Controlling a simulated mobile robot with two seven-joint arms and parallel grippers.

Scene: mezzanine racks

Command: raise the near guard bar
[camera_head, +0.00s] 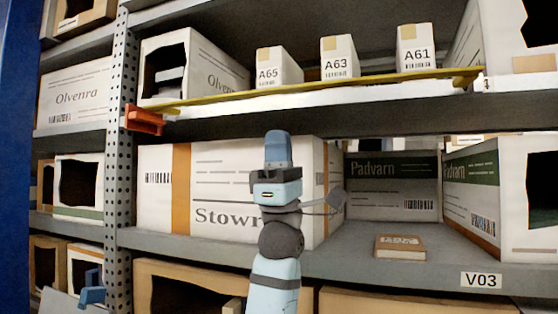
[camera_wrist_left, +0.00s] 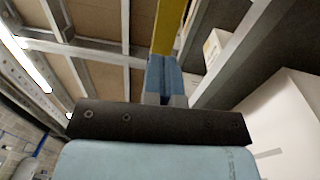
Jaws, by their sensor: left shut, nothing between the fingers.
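The yellow guard bar (camera_head: 310,90) runs across the front of the upper shelf, in front of the small boxes. My left gripper (camera_head: 278,135) points upward, shut and empty, below the bar's middle in the head view. In the left wrist view, the bar (camera_wrist_left: 169,25) shows just beyond the blue fingertips (camera_wrist_left: 163,62); I cannot tell whether they touch. My right gripper is not in view.
Small boxes labelled A65 (camera_head: 278,68), A63 (camera_head: 340,58) and A61 (camera_head: 415,48) stand behind the bar. A large white box (camera_head: 220,175) is behind my left arm. A small brown box (camera_head: 400,246) lies on the lower shelf, with bare space around it.

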